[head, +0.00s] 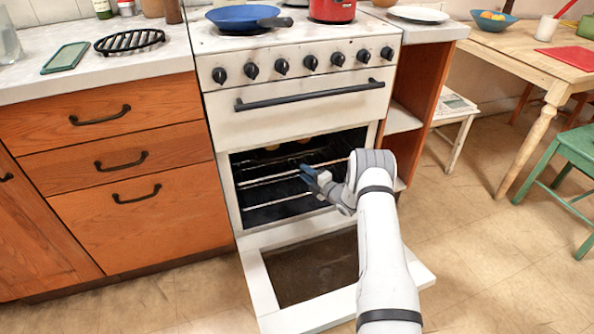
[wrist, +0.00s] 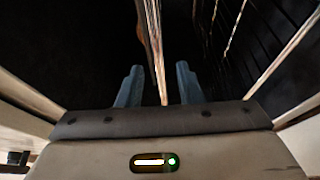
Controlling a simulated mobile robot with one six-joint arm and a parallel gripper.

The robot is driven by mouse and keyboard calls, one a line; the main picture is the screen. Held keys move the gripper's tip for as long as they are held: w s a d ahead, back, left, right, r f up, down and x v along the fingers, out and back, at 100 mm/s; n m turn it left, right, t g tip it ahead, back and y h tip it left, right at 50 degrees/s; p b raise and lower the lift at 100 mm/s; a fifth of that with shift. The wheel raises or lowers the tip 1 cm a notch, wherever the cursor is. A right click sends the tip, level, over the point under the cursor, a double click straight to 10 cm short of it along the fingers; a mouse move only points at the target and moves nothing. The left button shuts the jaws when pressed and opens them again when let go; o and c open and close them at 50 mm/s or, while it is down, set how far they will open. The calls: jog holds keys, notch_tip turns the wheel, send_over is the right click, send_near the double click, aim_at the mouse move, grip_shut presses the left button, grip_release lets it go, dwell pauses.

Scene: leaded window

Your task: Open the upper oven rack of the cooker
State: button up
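The white cooker (head: 222,125) stands in the middle of the head view with its oven door (head: 268,290) folded down open. Inside the dark oven is the upper rack (head: 270,180), a thin metal bar across the cavity with something roundish and brownish behind it. My gripper (head: 308,176) is at the oven mouth, near the rack's front. In the wrist view my gripper's two blue fingers (wrist: 157,88) are apart, and a thin metal rack bar (wrist: 154,50) runs between or just beyond them. I cannot tell whether they touch it. The cavity around is mostly black.
A blue pan (head: 240,15) and a red pot (head: 332,10) sit on the hob. Wooden drawers (head: 110,160) stand on the left, and an open wooden shelf unit (head: 415,90) on the right. The lowered door lies below my arm. Tiled floor (head: 480,280) is free at right.

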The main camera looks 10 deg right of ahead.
aim_at(298, 166)
jog(key=b+x, duration=0.1)
jog(key=x, duration=0.4)
grip_shut()
dwell(0.5)
